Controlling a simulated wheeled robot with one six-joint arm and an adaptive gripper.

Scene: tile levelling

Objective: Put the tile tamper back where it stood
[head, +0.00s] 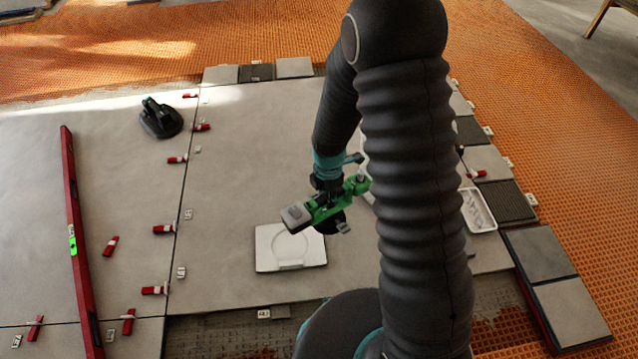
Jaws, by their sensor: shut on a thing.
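The tile tamper (325,206) has a green body, a grey block at its left end and a dark pad underneath. My gripper (328,186) is shut on it from above; the fingertips are partly hidden. The tamper appears to be held above the large grey tile, just behind and right of a white tray (264,262). The tray has a round recess and is empty. The tamper's left end overlaps the tray's back edge in the head view. The exact height of the tamper is hard to tell.
A black suction lifter (160,120) stands on the back left tile. A red spirit level (80,235) lies at left. Red wedges and clips (164,229) line the tile joint. A white bin (478,211) sits at right, partly behind my arm. Bare tile surrounds the tray.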

